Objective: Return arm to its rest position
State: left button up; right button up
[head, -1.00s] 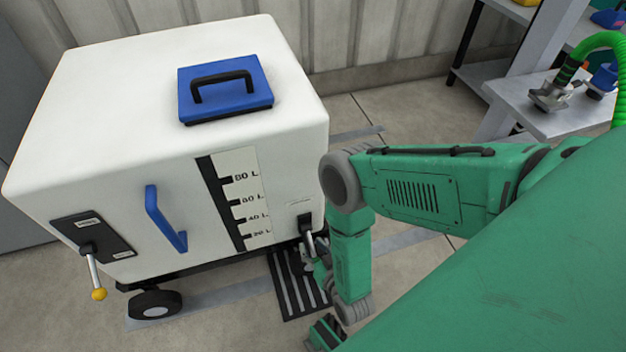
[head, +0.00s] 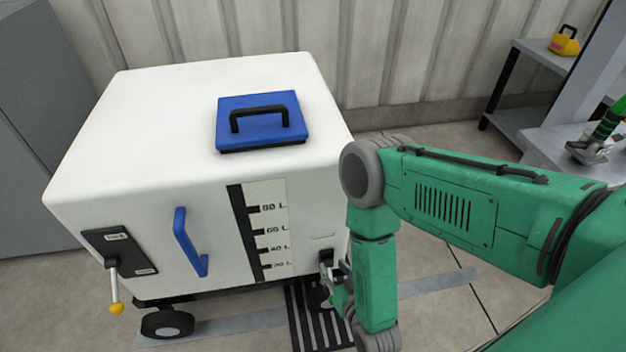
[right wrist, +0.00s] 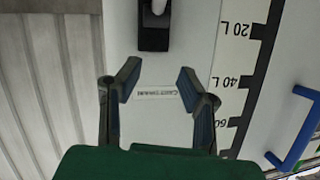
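My right arm (head: 445,205) is green and bends down at the elbow on the right of the white tote (head: 210,85). My right gripper (head: 338,283) is small and partly hidden by the forearm, beside the tote's lower right front. In the right wrist view the right gripper (right wrist: 157,82) has its two fingers spread, with nothing between them. Behind them are the tote's front face and a small printed label (right wrist: 157,93). A black fitting (right wrist: 154,38) with a grey lever on the tote lies past the fingertips, apart from them. My left gripper is not in view.
The tote has a blue lid (head: 262,130) with a black handle, a blue front handle (head: 188,240), a level scale (head: 262,228) and a yellow-knobbed lever (head: 115,290). A black grate (head: 320,325) lies on the floor.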

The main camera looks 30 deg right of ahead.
jog(key=shift+s+a+n+g+y, duration=0.15)
jog(key=shift+s+n+g+y, duration=0.2)
jog(key=shift+g, duration=0.55)
jog(key=s+d+r+n+g, duration=0.2)
jog(key=s+r+g, duration=0.3)
jog(key=s, duration=0.4)
jog(key=s+d+r+n+g, duration=0.1)
jog(key=s+d+r+g, duration=0.1)
jog(key=s+g, duration=0.5)
notch_tip(320, 180, up, 16)
jog(key=s+p, duration=0.2)
jog(key=p, duration=1.3)
jog(key=shift+a+y+p, duration=0.2)
jog(key=shift+y+p, duration=0.15)
